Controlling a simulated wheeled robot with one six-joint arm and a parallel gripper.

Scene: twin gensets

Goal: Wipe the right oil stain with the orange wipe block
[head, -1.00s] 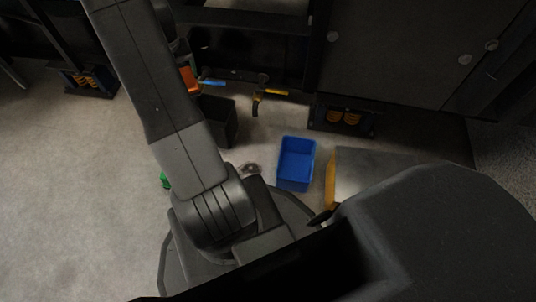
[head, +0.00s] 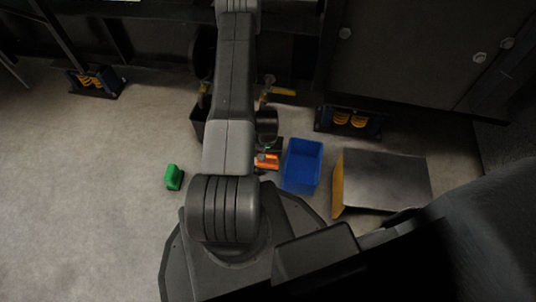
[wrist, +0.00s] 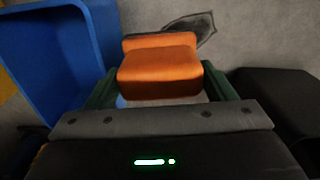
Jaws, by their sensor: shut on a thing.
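The orange wipe block (wrist: 160,68) is held between the fingers of my gripper (wrist: 160,90) in the wrist view. The block also shows in the head view (head: 267,161), just left of the blue bin. A dark oil stain (wrist: 205,25) lies on the floor just beyond the block in the wrist view, partly hidden behind it. In the head view my arm and the block hide the stain. I cannot tell whether the block touches the floor.
A blue bin (head: 301,166) stands close beside the block, and a dark bin (head: 198,124) stands on the other side, partly behind my arm. A green block (head: 173,177) lies on open floor at left. A metal-topped box (head: 385,180) stands at right.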

